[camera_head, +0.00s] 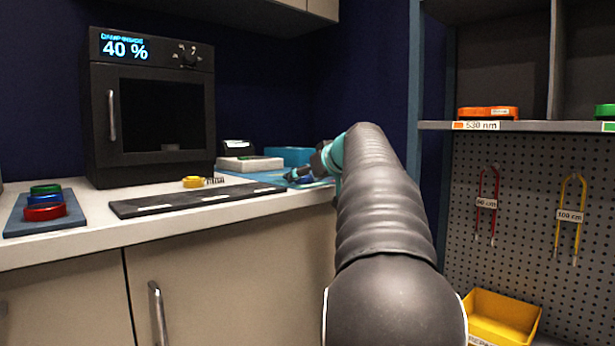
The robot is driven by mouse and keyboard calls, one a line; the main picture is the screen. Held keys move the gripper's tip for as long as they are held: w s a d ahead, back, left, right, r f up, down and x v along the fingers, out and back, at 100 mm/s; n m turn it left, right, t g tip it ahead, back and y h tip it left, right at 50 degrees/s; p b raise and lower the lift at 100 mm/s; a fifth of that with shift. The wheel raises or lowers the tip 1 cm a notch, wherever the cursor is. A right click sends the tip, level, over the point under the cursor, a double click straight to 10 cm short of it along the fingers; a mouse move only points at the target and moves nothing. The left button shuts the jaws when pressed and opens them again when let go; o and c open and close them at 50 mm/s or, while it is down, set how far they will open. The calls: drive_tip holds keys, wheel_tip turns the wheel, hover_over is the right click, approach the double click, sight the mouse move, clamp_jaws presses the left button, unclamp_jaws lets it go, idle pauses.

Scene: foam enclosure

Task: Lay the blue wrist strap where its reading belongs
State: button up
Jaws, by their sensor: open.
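My gripper (292,176) reaches low over the blue mat (312,184) at the right end of the white counter, partly hidden by my arm. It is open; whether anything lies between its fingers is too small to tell. I cannot clearly make out a blue wrist strap. A blue ring-shaped item (46,199) lies between a green one (45,189) and a red one (45,211) on the left blue-grey pad (16,226). A dark strip (150,209) with several pale labels lies mid-counter. The dark cabinet (97,124) reads "DAMP INSIDE 40 %".
A yellow ring (193,182) with a tag lies behind the strip. A pale box (250,163) and a teal tray (289,155) stand at the back. Right, a shelf (545,126) holds orange and green items above a pegboard (525,235). A yellow bin (503,312) sits below.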

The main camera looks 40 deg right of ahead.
drive_tip(key=shift+r, duration=0.15)
drive_tip(key=v, duration=1.2)
drive_tip(key=shift+g+y, duration=0.7)
drive_tip(key=shift+g, duration=0.2)
drive_tip(key=a+f, duration=0.2)
drive_tip(key=a, duration=0.1)
drive_tip(key=a+f, duration=0.2)
drive_tip(key=a, duration=0.1)
drive_tip(key=w+a+f, duration=0.1)
drive_tip(key=a+f, duration=0.1)
drive_tip(key=a, duration=0.2)
drive_tip(key=shift+f, duration=0.2)
drive_tip(key=s+a+f+g, duration=0.2)
drive_tip(key=s+a+f, duration=0.2)
drive_tip(key=a+f, duration=0.3)
drive_tip(key=s+a+f+g+y, duration=0.1)
drive_tip(key=s+a+f, duration=0.3)
drive_tip(key=a+f, duration=0.3)
drive_tip(key=s+a+f+g, duration=0.2)
drive_tip(key=s+a+f, duration=0.1)
drive_tip(key=a+f, duration=0.4)
drive_tip(key=s+a+f+n+g, duration=0.1)
drive_tip(key=s+a+f, duration=0.2)
drive_tip(key=s+f, duration=0.5)
wheel_tip(320, 180, down, 3)
drive_tip(key=shift+s+a+r+h, duration=0.2)
drive_tip(key=shift+s+a+h, duration=0.1)
drive_tip(key=shift+s+h, duration=0.1)
